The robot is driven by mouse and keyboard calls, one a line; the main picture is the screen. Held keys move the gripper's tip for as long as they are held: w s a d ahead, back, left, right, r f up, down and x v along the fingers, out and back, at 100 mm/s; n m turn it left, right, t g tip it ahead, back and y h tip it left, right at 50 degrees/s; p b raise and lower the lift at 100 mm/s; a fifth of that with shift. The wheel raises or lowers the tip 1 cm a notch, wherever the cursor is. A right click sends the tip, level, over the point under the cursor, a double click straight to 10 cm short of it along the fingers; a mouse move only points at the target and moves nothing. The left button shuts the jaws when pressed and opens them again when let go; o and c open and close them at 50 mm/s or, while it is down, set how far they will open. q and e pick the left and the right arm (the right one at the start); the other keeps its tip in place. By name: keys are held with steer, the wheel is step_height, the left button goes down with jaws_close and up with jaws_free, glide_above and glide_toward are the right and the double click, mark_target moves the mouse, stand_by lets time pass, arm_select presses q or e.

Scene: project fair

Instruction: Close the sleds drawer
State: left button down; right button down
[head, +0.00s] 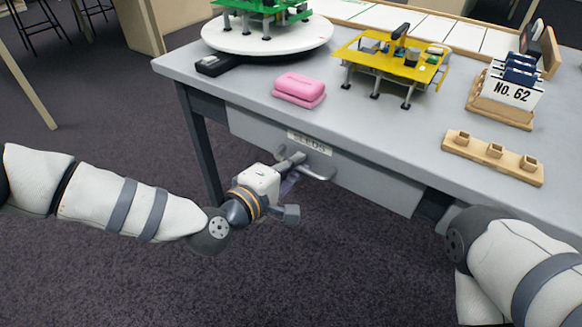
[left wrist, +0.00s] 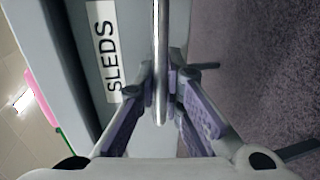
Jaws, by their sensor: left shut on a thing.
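The sleds drawer (head: 375,182) is a grey front under the tabletop, with a "SLEDS" label that also shows in the left wrist view (left wrist: 107,55). Its metal bar handle (head: 318,173) runs across the front. My left gripper (head: 297,163) is shut on this handle. In the left wrist view the handle (left wrist: 160,45) passes between the purple-padded fingers (left wrist: 163,85). The drawer front looks close under the table edge; I cannot tell whether a gap is left. My right arm shows at the lower right, but its gripper is out of view.
On the grey table (head: 390,125) stand a white turntable (head: 268,42) with a green model, a pink block (head: 299,89), a yellow model (head: 385,62), a "NO. 62" sign (head: 512,91) and a wooden holder (head: 493,157). The dark carpet (head: 330,270) before the table is clear.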

arm_select(q)
steer(key=c, duration=2)
jaws_free()
steer(key=shift+w+d+r, duration=0.1)
steer(key=shift+w, duration=0.05)
steer(key=shift+o, duration=0.2)
steer(key=v, duration=1.2)
